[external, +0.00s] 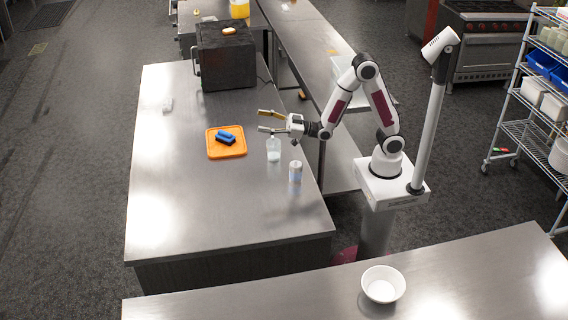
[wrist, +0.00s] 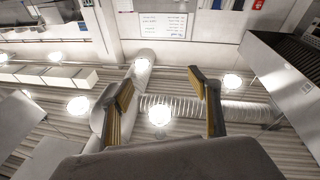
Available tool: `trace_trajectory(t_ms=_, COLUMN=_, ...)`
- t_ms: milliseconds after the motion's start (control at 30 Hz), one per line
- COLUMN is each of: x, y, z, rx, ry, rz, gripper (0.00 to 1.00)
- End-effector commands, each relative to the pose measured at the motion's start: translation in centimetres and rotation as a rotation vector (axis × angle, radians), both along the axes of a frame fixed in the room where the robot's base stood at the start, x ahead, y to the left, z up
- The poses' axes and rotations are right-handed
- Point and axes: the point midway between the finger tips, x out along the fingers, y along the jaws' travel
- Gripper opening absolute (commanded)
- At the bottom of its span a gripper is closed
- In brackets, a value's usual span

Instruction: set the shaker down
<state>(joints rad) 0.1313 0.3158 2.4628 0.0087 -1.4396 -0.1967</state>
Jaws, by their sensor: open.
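A small pale cylinder with a grey top (external: 295,172), which looks like the shaker, stands upright on the steel table (external: 180,215), near its right edge. A clear bottle with pale contents (external: 273,151) stands upright just behind and left of it. My gripper (external: 262,120) is open and empty, above the table and behind the bottle, with its fingers pointing left. In the wrist view my open fingers (wrist: 161,78) have only ceiling and lamps beyond them. The shaker is not in that view.
An orange board (external: 227,152) with a blue object (external: 226,137) on it lies left of the bottle. A dark box-shaped appliance (external: 226,58) stands at the back. A white bowl (external: 383,284) is on the front counter. The table's front left is clear.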

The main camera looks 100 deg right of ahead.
Motion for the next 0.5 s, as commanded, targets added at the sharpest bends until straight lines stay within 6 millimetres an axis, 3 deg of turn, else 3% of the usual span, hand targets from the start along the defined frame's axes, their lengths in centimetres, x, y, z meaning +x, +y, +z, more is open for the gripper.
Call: trace_trajectory(t_ms=500, x=-1.0, y=1.5, z=0.6, rx=0.096, ry=0.011, rz=-0.235, gripper=0.62)
